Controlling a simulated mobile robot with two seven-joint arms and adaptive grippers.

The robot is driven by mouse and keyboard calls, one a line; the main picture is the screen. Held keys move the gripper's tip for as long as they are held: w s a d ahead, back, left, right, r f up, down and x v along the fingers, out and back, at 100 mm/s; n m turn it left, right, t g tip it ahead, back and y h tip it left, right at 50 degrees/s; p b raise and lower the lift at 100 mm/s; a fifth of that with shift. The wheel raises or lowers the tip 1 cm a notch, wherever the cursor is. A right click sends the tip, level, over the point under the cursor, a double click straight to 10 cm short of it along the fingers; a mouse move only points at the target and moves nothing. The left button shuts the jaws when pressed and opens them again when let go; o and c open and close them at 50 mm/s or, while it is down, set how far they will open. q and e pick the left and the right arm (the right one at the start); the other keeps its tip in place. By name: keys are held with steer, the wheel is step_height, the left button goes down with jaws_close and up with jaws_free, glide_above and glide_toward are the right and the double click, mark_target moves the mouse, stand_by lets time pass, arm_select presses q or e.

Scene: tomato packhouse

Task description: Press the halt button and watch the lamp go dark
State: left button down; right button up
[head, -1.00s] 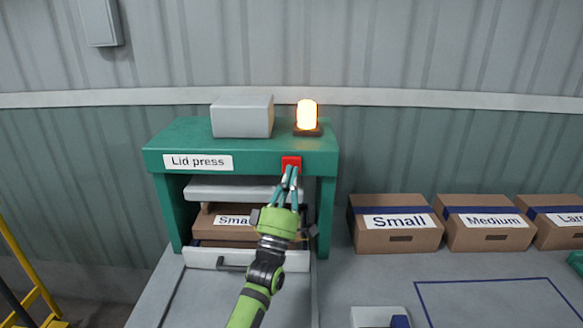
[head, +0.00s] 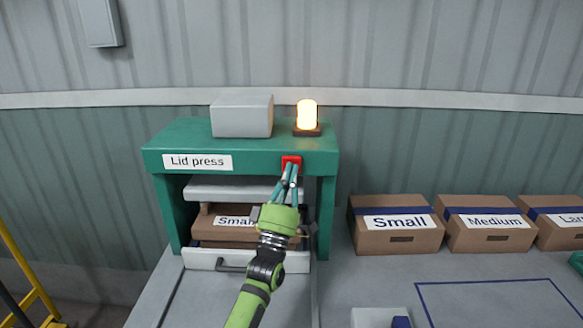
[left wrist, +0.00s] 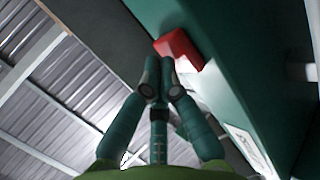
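The red halt button (head: 291,161) sits on the front beam of the green lid press (head: 262,158). My right gripper is not in view.
A cardboard box (head: 225,229) labelled Small is inside the press, above a white drawer front (head: 205,258). A grey housing (head: 242,117) sits on the press. Labelled cartons (head: 397,238) stand to the right. A yellow rail (head: 35,290) is at lower left.

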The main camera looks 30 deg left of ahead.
arm_select(q)
steer(key=shift+w+a, duration=0.1)
steer(key=shift+w, duration=0.1)
steer(key=shift+s, duration=0.15)
stand_by(0.4)
steer(key=shift+s+d+p, duration=0.4)
steer(key=shift+s, duration=0.3)
steer(key=s+p, duration=0.1)
steer(key=s+d, duration=0.1)
steer(key=s, duration=0.1)
steer(key=s+d+p, duration=0.1)
steer(key=shift+s+d+p, duration=0.1)
steer(key=shift+s+p, duration=0.15)
steer(key=shift+p, duration=0.1)
stand_by(0.6)
